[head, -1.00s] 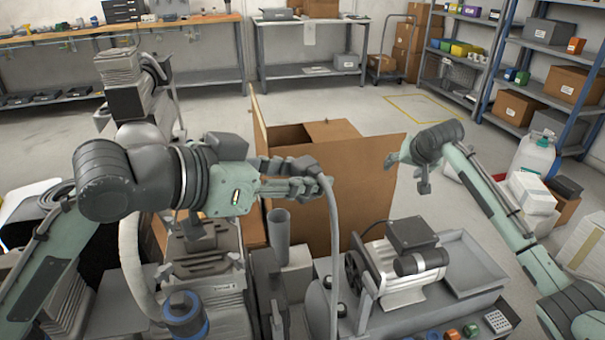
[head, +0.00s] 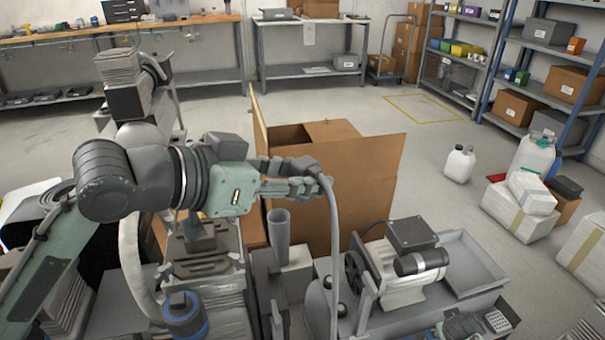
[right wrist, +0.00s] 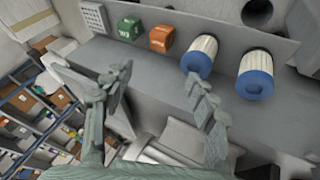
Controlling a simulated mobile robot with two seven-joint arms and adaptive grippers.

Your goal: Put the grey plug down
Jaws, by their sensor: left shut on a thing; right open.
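My left gripper (head: 308,178) is shut on the grey plug (head: 303,164), held in the air in front of the open cardboard box. A grey hose (head: 334,240) hangs from the plug down to the compressor bench. The fingers partly hide the plug. My right gripper (right wrist: 158,84) is open and empty in the right wrist view, above the grey bench surface. In the head view, part of it seems to show at the bottom right edge, beside the small keypad.
The large cardboard box (head: 355,185) stands behind the plug. A compressor motor (head: 400,275) and a grey tray (head: 470,265) are right of the hose. In the right wrist view, green (right wrist: 130,28) and orange (right wrist: 161,39) blocks and two blue-ended filters (right wrist: 255,76) line the bench.

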